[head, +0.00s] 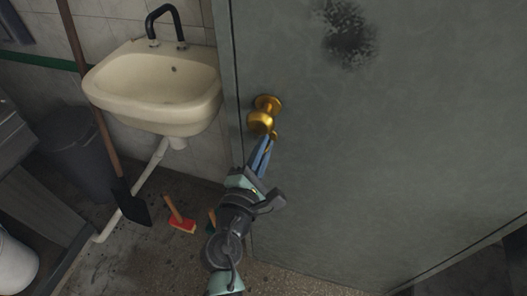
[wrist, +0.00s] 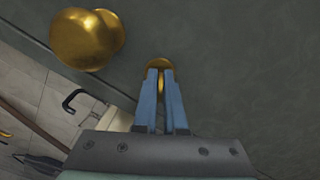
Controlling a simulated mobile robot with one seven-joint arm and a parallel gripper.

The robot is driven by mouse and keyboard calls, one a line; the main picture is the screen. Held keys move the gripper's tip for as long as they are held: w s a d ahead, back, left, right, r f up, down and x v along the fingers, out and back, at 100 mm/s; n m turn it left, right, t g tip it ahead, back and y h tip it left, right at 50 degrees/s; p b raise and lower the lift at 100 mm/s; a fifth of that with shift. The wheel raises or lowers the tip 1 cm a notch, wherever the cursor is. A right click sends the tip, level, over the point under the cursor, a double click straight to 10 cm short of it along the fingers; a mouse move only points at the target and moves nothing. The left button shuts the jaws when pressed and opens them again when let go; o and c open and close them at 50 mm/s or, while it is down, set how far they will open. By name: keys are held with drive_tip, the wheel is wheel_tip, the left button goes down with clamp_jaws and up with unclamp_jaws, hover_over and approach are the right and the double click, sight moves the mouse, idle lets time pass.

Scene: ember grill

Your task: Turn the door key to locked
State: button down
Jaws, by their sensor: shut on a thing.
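The grey door (head: 370,150) fills the right of the head view and carries a brass knob (head: 261,122) near its left edge. The knob also shows at the upper left of the wrist view (wrist: 80,40). Below and right of the knob, a small round brass piece, seemingly the door key (wrist: 160,66), shows between my fingertips in the wrist view. My gripper (head: 267,142) has its blue fingers shut on it, pointing at the door. The fingers hide most of the key, so I cannot tell its turn angle.
A cream sink (head: 150,90) with a black tap hangs left of the door. A long-handled shovel (head: 105,140) leans beside it. A red brush (head: 180,222) lies on the floor near my arm. A dark bin (head: 78,150) stands at the left.

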drive_tip(key=m+b, duration=0.2)
drive_tip(key=m, duration=0.1)
drive_tip(key=shift+f+m, duration=0.2)
drive_tip(key=shift+m, duration=0.1)
drive_tip(key=shift+r+m+b, duration=0.1)
drive_tip(key=shift+m+b, duration=1)
drive_tip(key=shift+m, duration=0.3)
drive_tip(key=c, duration=1)
unclamp_jaws()
drive_tip(key=shift+s, duration=0.1)
